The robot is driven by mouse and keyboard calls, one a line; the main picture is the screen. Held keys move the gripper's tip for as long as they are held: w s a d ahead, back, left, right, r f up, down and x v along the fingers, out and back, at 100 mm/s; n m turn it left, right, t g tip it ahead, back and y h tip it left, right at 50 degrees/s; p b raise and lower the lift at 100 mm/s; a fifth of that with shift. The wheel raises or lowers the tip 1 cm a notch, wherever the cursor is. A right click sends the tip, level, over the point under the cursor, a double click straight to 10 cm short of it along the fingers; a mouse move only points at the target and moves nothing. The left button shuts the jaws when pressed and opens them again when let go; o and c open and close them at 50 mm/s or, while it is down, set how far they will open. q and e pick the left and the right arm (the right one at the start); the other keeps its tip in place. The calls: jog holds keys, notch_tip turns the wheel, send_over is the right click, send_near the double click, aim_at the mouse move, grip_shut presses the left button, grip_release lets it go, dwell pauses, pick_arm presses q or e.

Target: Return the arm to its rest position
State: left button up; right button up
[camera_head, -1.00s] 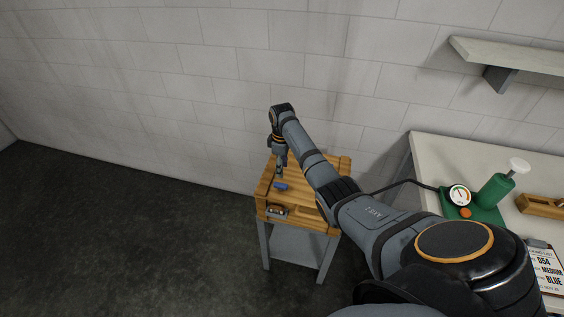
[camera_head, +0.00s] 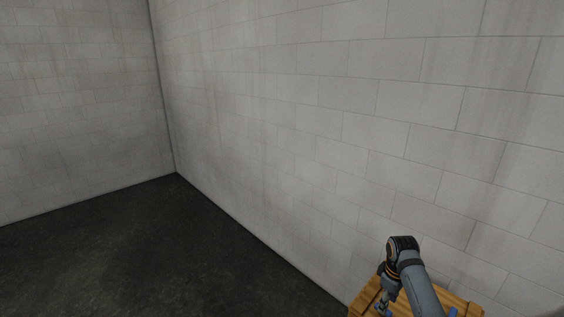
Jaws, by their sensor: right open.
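My right arm comes in at the bottom right, and its gripper (camera_head: 382,304) points down over the wooden table top. The gripper is open. A small bit of blue shows at its fingertips, partly hidden; I cannot tell whether the fingers touch it. Another small blue thing (camera_head: 452,312) shows at the bottom edge, right of my forearm, mostly cut off. My left gripper is not in view.
The wooden table (camera_head: 468,308) is cut off by the bottom edge. A grey block wall (camera_head: 300,110) stands close behind it and meets another wall at the left. The dark floor (camera_head: 170,255) at the left is clear.

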jog(key=s+a+f+m+t, duration=0.1)
jog(key=s+a+f, duration=0.15)
jog(key=s, duration=0.35)
jog(key=s+a+f+m+t, duration=0.1)
jog(key=s+a+f, duration=0.1)
jog(key=s+a, duration=0.3)
jog(key=s+a+r+m+t, duration=0.1)
jog(key=s+a+r+m, duration=0.1)
jog(key=s, duration=0.5)
jog(key=s+a+r+m, duration=0.2)
jog(key=s+r, duration=0.1)
jog(key=s, duration=0.4)
notch_tip(320, 180, down, 27)
jog(key=s+d+g+b, duration=0.1)
jog(key=s+d+b, duration=0.1)
jog(key=d, duration=0.1)
pick_arm(q)
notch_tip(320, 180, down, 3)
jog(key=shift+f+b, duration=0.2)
jog(key=shift+b, duration=0.5)
pick_arm(e)
jog(key=s+f+g, duration=0.1)
jog(key=s+f, duration=1.8)
jog(key=shift+s+d+m, duration=0.2)
jog(key=shift+d+m, duration=0.1)
jog(key=shift+d, duration=0.15)
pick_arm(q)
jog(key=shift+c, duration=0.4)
pick_arm(e)
jog(key=shift+c, duration=0.5)
